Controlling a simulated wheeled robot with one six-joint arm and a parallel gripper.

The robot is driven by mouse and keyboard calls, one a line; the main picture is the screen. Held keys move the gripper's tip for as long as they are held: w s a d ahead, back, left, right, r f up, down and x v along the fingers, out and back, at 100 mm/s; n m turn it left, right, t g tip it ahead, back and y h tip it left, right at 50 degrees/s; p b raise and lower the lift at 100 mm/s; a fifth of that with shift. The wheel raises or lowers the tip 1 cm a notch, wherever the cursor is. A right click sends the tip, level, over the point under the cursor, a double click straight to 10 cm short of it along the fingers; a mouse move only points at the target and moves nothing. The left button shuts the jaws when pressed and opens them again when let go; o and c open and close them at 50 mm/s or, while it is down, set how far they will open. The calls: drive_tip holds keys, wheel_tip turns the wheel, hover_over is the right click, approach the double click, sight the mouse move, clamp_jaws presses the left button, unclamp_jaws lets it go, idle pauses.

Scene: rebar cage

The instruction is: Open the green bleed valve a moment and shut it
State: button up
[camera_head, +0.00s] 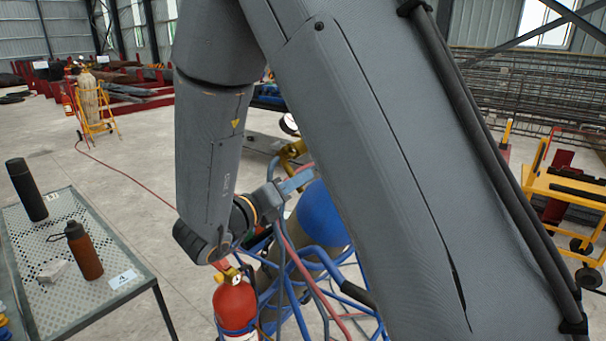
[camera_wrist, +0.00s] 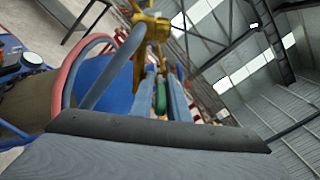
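In the wrist view a narrow green piece (camera_wrist: 161,96), seemingly the bleed valve's handle, shows between the blue-grey fingers of my gripper (camera_wrist: 163,84). The fingers lie close along both sides of it. I cannot tell whether they touch it. A brass fitting (camera_wrist: 151,27) is just beyond the fingertips. In the head view my gripper (camera_head: 297,181) reaches in beside a brass fitting (camera_head: 291,154) above a blue-topped cylinder (camera_head: 322,216). No green part shows there; my arm hides much of that spot.
A red extinguisher-like cylinder (camera_head: 235,305) and a blue tube frame (camera_head: 318,262) stand below my gripper. Hoses loop close by, one of them red (camera_wrist: 72,72). A perforated table (camera_head: 88,267) with bottles is at left. A yellow cart (camera_head: 565,190) is at right.

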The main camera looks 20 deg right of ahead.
drive_tip(key=shift+x, duration=0.85)
drive_tip(key=shift+c, duration=0.5)
clamp_jaws()
